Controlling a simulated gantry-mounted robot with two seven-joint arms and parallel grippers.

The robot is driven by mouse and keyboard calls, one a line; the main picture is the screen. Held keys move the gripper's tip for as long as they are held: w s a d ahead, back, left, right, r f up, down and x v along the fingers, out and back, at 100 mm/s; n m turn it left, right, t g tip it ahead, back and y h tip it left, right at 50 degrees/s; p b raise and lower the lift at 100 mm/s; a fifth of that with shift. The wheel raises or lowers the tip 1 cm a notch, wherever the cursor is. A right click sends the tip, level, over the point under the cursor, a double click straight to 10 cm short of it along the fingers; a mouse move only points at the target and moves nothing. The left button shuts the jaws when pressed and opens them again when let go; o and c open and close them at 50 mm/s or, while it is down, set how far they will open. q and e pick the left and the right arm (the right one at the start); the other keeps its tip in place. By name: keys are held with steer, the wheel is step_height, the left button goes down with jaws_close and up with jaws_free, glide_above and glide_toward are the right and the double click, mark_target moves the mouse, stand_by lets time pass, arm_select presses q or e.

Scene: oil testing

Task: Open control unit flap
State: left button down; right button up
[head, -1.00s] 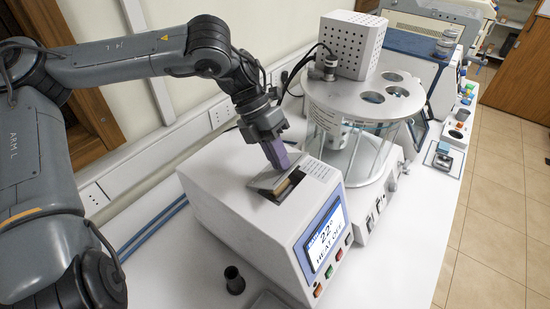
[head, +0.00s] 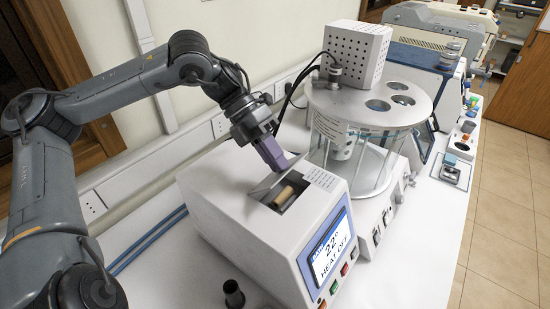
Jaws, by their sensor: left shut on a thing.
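The control unit (head: 235,225) is a white box on the bench with a lit screen (head: 328,245) reading 22° and HEAT OFF. Its small grey flap (head: 266,186) on top is tilted up, uncovering a dark opening with a tan cylinder (head: 284,195) inside. My left gripper (head: 277,163) is above the flap, its purple fingers shut on the flap's upper edge. The exact contact is partly hidden by the fingers. My right gripper is not in view.
A round glass bath (head: 360,160) with a metal lid stands right behind the unit. A small black cup (head: 233,294) stands at the unit's front left. Blue rods (head: 150,238) lie to the left. The bench front at right is clear.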

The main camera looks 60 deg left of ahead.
arm_select(q)
steer(key=c, duration=1.2)
jaws_free()
steer(key=shift+c, duration=0.2)
steer(key=shift+a, duration=0.1)
steer(key=b+v, duration=0.1)
steer(key=v, duration=0.9)
steer(key=shift+a+r, duration=0.25)
steer(key=shift+r, duration=0.05)
